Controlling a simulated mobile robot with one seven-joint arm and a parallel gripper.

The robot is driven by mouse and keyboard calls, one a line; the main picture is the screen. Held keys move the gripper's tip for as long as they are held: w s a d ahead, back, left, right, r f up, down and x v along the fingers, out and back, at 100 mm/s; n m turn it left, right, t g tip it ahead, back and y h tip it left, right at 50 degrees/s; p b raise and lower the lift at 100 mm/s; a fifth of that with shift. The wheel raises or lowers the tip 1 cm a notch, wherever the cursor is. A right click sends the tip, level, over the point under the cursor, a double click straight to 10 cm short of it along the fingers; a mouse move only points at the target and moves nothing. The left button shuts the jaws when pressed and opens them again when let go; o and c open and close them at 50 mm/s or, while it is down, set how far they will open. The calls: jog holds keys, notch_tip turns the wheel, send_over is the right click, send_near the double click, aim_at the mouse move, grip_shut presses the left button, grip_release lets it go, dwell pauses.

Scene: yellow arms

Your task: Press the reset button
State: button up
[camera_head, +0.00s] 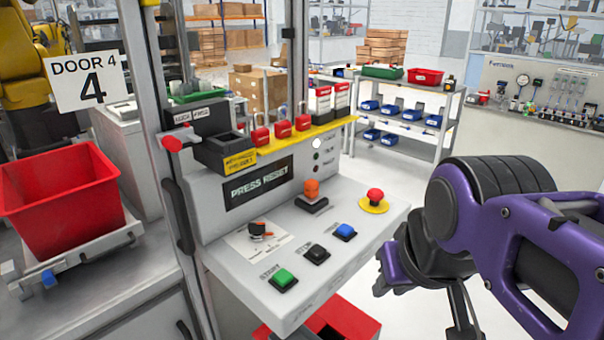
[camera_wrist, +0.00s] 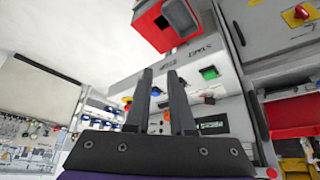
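The sloped control panel (camera_head: 235,265) carries a green button (camera_head: 284,277) marked START, a black button (camera_head: 316,252) and a blue button (camera_head: 345,230) in a row; the label by the blue one is too small to read. A screen (camera_head: 258,184) above reads PRESS RESET. My gripper (camera_head: 384,284) is right of the panel's right edge, apart from the buttons. In the wrist view my gripper (camera_wrist: 160,74) is open and empty, its two fingers apart. The green button (camera_wrist: 209,73) shows right of the fingers; the blue button (camera_wrist: 163,104) shows between them.
A red mushroom button (camera_head: 375,196) on a yellow base and an orange knob (camera_head: 312,189) stand on the panel behind the blue button. Floor right of the panel is clear.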

grip_shut()
dwell(1.4)
